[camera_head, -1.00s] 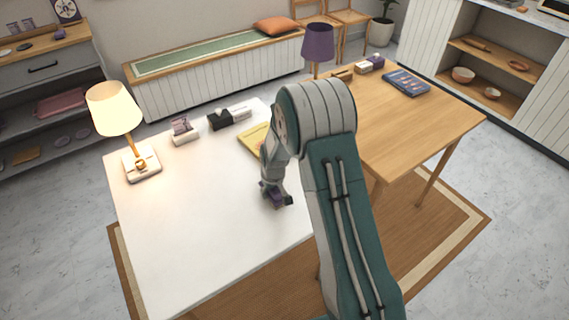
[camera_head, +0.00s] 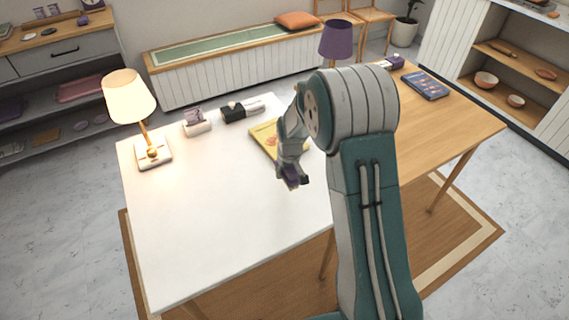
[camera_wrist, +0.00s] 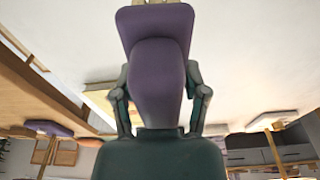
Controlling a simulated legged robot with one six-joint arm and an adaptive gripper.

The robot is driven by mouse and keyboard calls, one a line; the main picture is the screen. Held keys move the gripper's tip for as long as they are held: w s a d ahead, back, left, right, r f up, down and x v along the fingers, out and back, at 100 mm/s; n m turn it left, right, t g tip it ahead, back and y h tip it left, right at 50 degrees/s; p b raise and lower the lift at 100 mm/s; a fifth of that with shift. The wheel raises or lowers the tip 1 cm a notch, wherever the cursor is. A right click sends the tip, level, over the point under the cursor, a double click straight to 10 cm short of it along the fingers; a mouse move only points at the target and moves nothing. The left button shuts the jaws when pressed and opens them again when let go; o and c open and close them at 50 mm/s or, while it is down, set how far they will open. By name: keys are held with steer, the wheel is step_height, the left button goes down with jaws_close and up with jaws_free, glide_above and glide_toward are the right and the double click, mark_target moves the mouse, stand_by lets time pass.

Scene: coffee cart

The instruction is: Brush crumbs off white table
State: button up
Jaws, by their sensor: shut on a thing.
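The white table (camera_head: 200,230) fills the left and middle of the head view, and its pale top also shows in the wrist view (camera_wrist: 255,55). I can make out no crumbs on it. My gripper (camera_head: 293,176) is over the table's right part, just in front of a yellow book. In the wrist view my gripper (camera_wrist: 160,100) is shut on a purple brush (camera_wrist: 158,75), its broad handle between the fingers. A light edge, perhaps bristles, shows at its far end. I cannot tell whether the brush touches the table.
A lit lamp (camera_head: 130,98) stands at the table's back left. A small white-based box (camera_head: 197,124), a black box (camera_head: 237,112) and the yellow book (camera_head: 265,135) lie along the back. A wooden table (camera_head: 440,130) adjoins on the right. The front left is clear.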

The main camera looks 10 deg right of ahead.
steer(key=shift+d+r, duration=0.2)
steer(key=shift+r, duration=0.3)
steer(key=shift+d+r, duration=0.15)
steer(key=shift+r, duration=0.35)
steer(key=shift+a, duration=0.1)
steer(key=shift+a, duration=0.25)
steer(key=shift+d, duration=0.2)
